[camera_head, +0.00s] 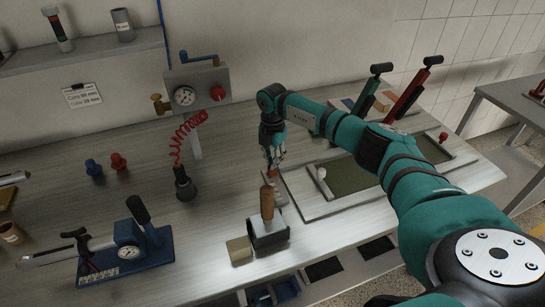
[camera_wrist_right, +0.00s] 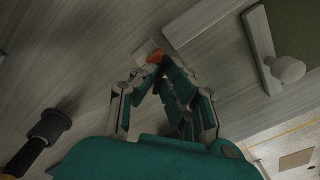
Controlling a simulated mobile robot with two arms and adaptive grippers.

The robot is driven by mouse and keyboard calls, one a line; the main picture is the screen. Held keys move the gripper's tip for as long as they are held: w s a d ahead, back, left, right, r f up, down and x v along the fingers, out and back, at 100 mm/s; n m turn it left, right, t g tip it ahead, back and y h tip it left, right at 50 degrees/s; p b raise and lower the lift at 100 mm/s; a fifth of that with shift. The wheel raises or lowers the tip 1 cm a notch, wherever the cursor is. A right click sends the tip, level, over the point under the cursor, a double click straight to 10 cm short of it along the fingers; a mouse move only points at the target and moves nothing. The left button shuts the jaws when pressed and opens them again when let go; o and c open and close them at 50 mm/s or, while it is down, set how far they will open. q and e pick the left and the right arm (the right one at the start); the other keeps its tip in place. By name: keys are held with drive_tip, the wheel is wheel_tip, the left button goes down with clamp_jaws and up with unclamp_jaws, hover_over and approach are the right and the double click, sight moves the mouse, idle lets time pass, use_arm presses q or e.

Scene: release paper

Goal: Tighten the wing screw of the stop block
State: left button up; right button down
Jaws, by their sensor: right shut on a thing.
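My right gripper (camera_head: 273,165) reaches down to the bench at mid-table, just behind a wooden-handled tool. In the right wrist view its fingertips (camera_wrist_right: 158,66) close together on a small orange wing screw (camera_wrist_right: 154,56). A pale grey stop block (camera_wrist_right: 144,50) shows partly beside the screw, at the corner of a flat frame. In the head view the screw and block are small and largely covered by the gripper and the tool, so the screw's turn angle cannot be told. My left gripper is not in view.
The wooden-handled tool (camera_head: 267,203) stands close in front of the gripper. A framed tray (camera_head: 325,206) with a white knob (camera_head: 321,173) lies to the right. A hose nozzle (camera_head: 185,185) and a blue gauge tool (camera_head: 125,257) are left. Bare bench lies between them.

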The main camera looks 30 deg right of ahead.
drive_tip(key=shift+m, duration=0.7)
drive_tip(key=c, duration=1.5)
unclamp_jaws()
drive_tip(key=shift+r, duration=0.1)
wheel_tip(320, 180, up, 12)
drive_tip(key=shift+f, duration=0.1)
